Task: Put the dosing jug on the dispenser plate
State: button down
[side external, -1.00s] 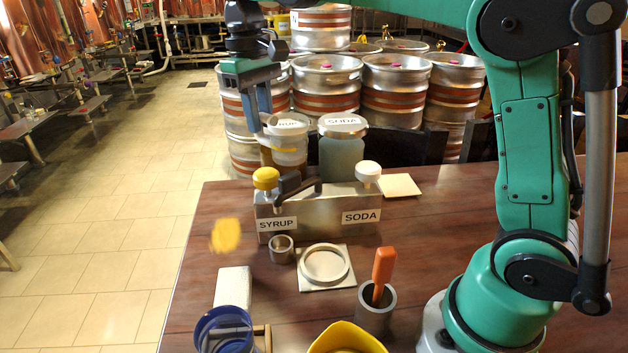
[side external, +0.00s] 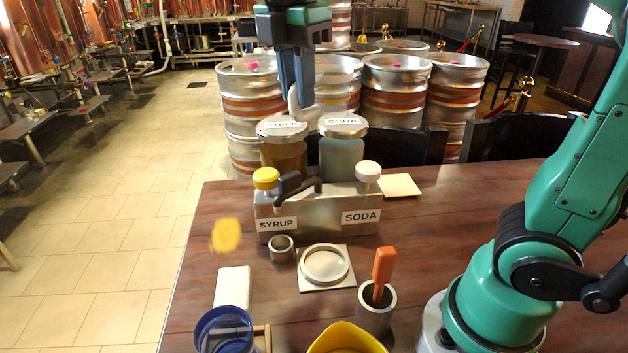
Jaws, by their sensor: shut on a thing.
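My gripper (side external: 296,102) is high, just above or behind the lid of the syrup jar (side external: 284,150). Its fingers point down and are closed on a pale curved piece (side external: 293,104). Only a small part of that piece shows, and I cannot tell whether it is the dosing jug's handle. The dispenser plate (side external: 341,284), a pale square with a raised ring, lies empty in front of the dispenser (side external: 315,215). The dispenser has a yellow knob over SYRUP and a white knob over SODA.
The soda jar (side external: 342,152) stands beside the syrup jar. A small metal cup (side external: 281,249), a metal cup with an orange-handled tool (side external: 376,309), a blue-rimmed container (side external: 224,331), a white block (side external: 233,287) and a yellow container (side external: 346,340) surround the plate.

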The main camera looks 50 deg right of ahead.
jog(key=s+f+n, duration=0.2)
jog(key=s+n, duration=0.3)
jog(key=n, duration=0.5)
jog(key=t, duration=0.1)
send_over(329, 280)
notch_tip(329, 280, down, 13)
jog(key=shift+w+f, duration=0.1)
notch_tip(329, 280, down, 8)
jog(key=shift+r, duration=0.25)
jog(key=shift+f, duration=0.75)
jog(key=c, duration=0.7)
grip_release()
jog(key=shift+o, duration=0.2)
